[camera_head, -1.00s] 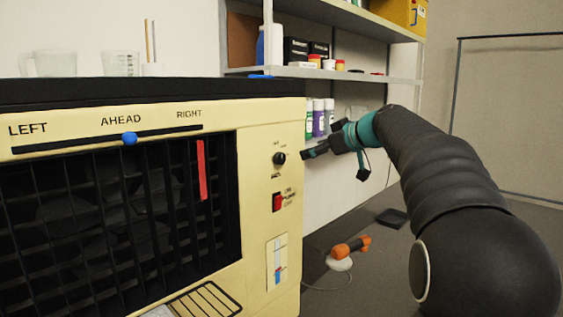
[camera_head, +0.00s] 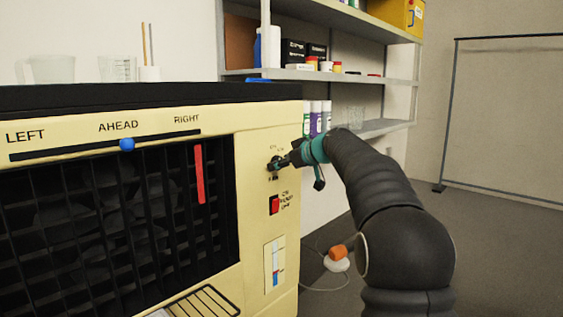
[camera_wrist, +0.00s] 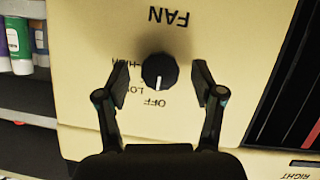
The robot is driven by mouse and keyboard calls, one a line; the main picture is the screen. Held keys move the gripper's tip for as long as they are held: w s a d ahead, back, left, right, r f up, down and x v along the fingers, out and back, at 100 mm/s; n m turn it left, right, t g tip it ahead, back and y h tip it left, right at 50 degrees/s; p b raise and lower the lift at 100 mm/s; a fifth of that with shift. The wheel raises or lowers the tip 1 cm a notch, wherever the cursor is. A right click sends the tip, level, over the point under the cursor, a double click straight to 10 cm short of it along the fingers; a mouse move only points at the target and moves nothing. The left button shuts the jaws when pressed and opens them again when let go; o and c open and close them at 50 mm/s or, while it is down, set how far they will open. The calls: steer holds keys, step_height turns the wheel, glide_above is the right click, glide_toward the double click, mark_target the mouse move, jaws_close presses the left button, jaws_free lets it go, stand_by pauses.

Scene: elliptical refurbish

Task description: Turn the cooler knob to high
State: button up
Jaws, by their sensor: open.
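The cooler (camera_head: 220,247) is a cream box with a black grille, filling the left of the head view. Its black knob (camera_wrist: 159,71) sits on the cream panel in the wrist view, under the upside-down word FAN, with OFF, LO and HIGH marks around it. The knob's white pointer line aims down in that picture, toward OFF. My gripper (camera_wrist: 155,88) is open, with one finger on each side of the knob and a gap to both. In the head view my gripper (camera_head: 282,163) is at the panel and hides most of the knob.
A red switch (camera_head: 274,205) and a slider gauge (camera_head: 274,265) are below the knob. A blue slider (camera_head: 127,144) is above the grille. Shelves (camera_head: 320,74) with bottles stand behind.

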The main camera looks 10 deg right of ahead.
steer(key=shift+w+a+f, duration=0.1)
steer(key=shift+w, duration=0.05)
steer(key=c, duration=1.1)
steer(key=shift+c, duration=0.2)
steer(key=shift+w+d+f+m+g+y+p, duration=0.1)
steer(key=shift+m+g+y+p, duration=0.3)
steer(key=shift+m+y+p, duration=1.25)
steer(key=shift+d+m+g+y+p, duration=0.1)
steer(key=shift+m+g+y+p, duration=0.55)
steer(key=shift+m, duration=1.95)
steer(key=shift+w+d+f+m+g+y+p, duration=0.15)
steer(key=shift+m+y+p, duration=0.65)
steer(key=shift+m+y, duration=1.05)
steer(key=shift+s+a+r+m+h, duration=0.1)
steer(key=shift+m+h, duration=0.25)
steer(key=shift+m, duration=0.05)
